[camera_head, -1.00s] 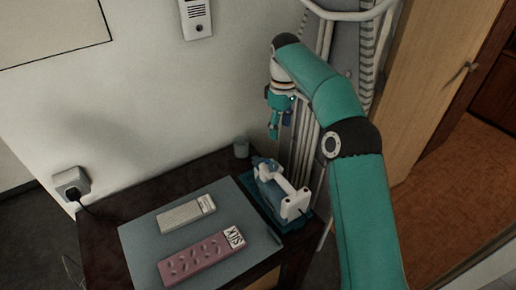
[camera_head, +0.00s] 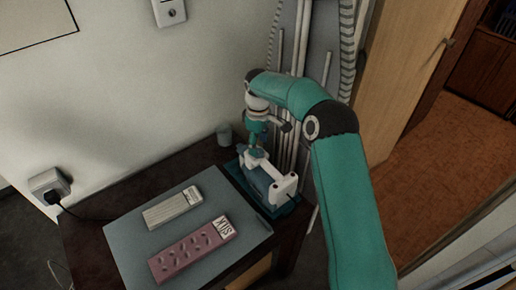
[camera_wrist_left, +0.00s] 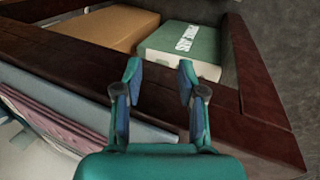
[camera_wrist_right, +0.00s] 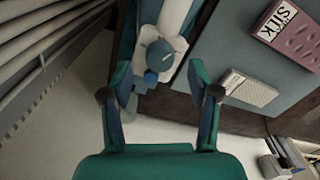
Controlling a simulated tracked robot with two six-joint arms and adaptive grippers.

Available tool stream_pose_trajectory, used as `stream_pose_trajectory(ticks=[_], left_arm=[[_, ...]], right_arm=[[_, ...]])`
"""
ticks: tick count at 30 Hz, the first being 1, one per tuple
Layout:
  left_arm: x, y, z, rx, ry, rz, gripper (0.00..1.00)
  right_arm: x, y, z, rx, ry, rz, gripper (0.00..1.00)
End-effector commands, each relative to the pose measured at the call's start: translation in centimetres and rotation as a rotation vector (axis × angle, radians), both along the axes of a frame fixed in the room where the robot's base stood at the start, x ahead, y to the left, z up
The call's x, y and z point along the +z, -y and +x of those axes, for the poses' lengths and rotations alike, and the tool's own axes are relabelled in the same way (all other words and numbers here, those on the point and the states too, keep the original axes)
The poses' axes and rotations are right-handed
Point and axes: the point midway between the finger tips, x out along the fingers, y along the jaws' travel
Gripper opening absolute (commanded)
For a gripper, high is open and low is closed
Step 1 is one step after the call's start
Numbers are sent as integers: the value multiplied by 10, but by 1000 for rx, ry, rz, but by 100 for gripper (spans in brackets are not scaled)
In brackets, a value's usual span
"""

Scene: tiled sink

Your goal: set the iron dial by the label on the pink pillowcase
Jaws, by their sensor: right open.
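The pink pillowcase (camera_head: 185,257) lies folded on the grey-blue mat. Its white label (camera_head: 223,228) reads "SILK"; it also shows in the right wrist view (camera_wrist_right: 277,22). The white and blue iron (camera_head: 284,188) rests on a teal base right of the mat. In the right wrist view, a round blue dial (camera_wrist_right: 160,54) sits on the iron's white body; its setting is too small to read. My right gripper (camera_wrist_right: 160,78) is open and empty, just above the iron's far end, with the dial between its fingers in view. My left gripper (camera_wrist_left: 160,70) is open and empty by the table's dark edge.
A cream folded cloth (camera_head: 172,208) lies behind the pillowcase on the mat (camera_head: 128,240). A wall socket with a plug (camera_head: 49,186) is at left. A green-covered box (camera_wrist_left: 180,45) shows beyond the dark edge.

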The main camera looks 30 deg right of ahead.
Motion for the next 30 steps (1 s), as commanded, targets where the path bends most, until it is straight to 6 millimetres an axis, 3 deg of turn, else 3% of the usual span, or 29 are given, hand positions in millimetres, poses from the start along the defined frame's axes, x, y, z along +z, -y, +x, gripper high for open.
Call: stream_pose_trajectory(ticks=[6,17,27,30], left_arm=[[4,0,0,0,0,0,40],[4,0,0,0,0,0,40],[4,0,0,0,0,0,40],[4,0,0,0,0,0,40]], right_arm=[[-23,0,0,0,-2,-1,61],[-27,0,0,0,0,-1,61],[-27,0,0,0,0,-1,4],[-26,-1,0,-1,0,-1,0]])
